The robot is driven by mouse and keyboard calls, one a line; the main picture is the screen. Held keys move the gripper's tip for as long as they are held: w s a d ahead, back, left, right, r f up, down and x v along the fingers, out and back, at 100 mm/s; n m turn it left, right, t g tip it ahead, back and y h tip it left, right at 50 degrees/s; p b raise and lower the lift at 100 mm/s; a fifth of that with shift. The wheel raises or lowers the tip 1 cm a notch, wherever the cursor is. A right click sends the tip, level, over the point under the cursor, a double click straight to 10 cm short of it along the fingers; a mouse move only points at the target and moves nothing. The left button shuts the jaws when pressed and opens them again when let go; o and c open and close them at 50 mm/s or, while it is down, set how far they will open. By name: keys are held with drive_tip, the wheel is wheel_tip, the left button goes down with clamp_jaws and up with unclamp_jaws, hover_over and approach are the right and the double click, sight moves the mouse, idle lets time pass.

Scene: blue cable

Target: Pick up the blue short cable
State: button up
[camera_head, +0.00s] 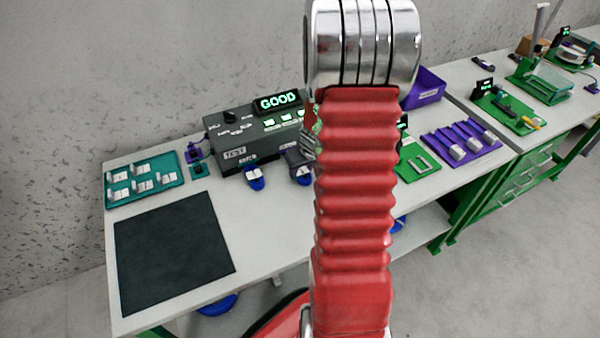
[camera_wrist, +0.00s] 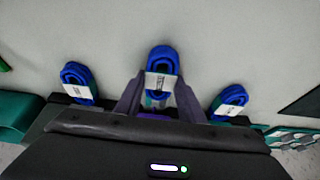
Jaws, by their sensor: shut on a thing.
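Three coiled blue cables with white labels show in the wrist view. The middle blue cable (camera_wrist: 161,60) is between the two fingers of my gripper (camera_wrist: 160,82), which is shut on it. A left blue cable (camera_wrist: 77,81) and a right blue cable (camera_wrist: 229,98) lie apart from the fingers. In the head view my gripper (camera_head: 297,158) is at the front of the grey test box (camera_head: 236,133), over the held cable (camera_head: 304,176). Another blue cable (camera_head: 254,179) lies to its left. My red arm hides part of this area. I cannot tell whether the held cable touches the table.
The test box display (camera_head: 278,101) reads GOOD. A teal tray (camera_head: 144,179) with several white-labelled items and a dark mat (camera_head: 172,250) lie on the left of the table. Purple (camera_head: 460,146) and green fixtures stand to the right. The table between mat and arm is clear.

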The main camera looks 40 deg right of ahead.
drive_tip(key=shift+r, duration=0.1)
wheel_tip(320, 180, up, 10)
idle(0.7)
idle(0.5)
wheel_tip(320, 180, up, 6)
hover_over(302, 171)
drive_tip(key=shift+w, duration=0.1)
idle(0.8)
drive_tip(key=shift+a, duration=0.1)
